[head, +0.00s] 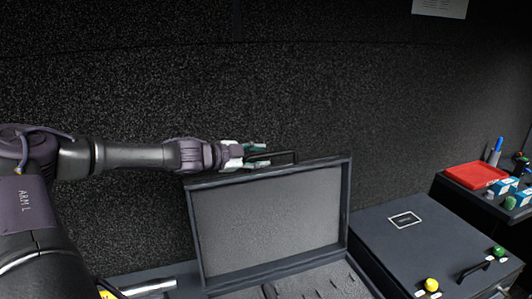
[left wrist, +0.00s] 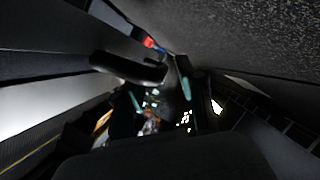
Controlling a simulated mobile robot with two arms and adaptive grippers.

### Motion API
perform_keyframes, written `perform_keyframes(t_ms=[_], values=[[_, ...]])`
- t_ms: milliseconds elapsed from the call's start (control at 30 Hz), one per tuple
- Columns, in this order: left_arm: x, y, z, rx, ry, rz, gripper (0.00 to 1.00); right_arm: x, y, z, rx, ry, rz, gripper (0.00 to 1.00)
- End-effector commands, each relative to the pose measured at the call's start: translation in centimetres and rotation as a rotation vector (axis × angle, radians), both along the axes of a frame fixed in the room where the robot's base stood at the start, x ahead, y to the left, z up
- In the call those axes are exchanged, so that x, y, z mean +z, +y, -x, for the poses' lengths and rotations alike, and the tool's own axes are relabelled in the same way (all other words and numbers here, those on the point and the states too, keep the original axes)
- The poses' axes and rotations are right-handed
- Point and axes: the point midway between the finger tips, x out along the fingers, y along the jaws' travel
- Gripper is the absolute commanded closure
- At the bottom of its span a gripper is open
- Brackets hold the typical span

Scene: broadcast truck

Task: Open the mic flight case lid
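The mic flight case lid (head: 270,222) stands raised, close to upright, with its grey lining facing me in the head view. A dark handle (head: 284,155) sits on the lid's top edge. Part of the case's open interior (head: 318,283) shows below. My left gripper (head: 262,155) is at the handle, with its teal-tipped fingers apart around or beside it. In the left wrist view the fingers (left wrist: 160,95) are spread, and the dark handle (left wrist: 128,68) lies by them. I cannot tell whether they touch it. My right gripper is not in view.
A closed dark case (head: 380,240) with a label, a yellow knob (head: 431,285) and a green knob (head: 499,251) stands to the right. Beyond it, a shelf holds a red tray (head: 475,175) and small boxes. A dark textured wall (head: 330,90) is close behind the lid.

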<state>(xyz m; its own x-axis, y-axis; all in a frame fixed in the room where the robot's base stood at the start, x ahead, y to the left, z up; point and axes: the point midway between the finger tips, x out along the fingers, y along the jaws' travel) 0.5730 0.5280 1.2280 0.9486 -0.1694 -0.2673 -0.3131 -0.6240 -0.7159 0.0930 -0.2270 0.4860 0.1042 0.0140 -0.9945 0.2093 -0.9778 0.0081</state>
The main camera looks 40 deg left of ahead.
Motion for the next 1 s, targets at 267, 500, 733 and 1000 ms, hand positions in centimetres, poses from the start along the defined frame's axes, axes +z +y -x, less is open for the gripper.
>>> perform_keyframes(t_ms=[267, 500, 733, 1000], values=[[-0.7, -0.3, -1.7, -0.001, 0.002, -0.003, 0.61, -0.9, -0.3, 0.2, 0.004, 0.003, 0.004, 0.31], [-0.7, -0.5, -2.4, -0.002, 0.0, -0.001, 0.61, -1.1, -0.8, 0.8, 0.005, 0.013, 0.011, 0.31], [-0.6, -0.5, -2.4, -0.001, -0.001, -0.001, 0.61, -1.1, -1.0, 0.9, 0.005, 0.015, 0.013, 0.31], [-0.6, -0.5, -2.4, -0.002, -0.001, 0.0, 0.99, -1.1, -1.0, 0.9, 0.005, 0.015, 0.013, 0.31]])
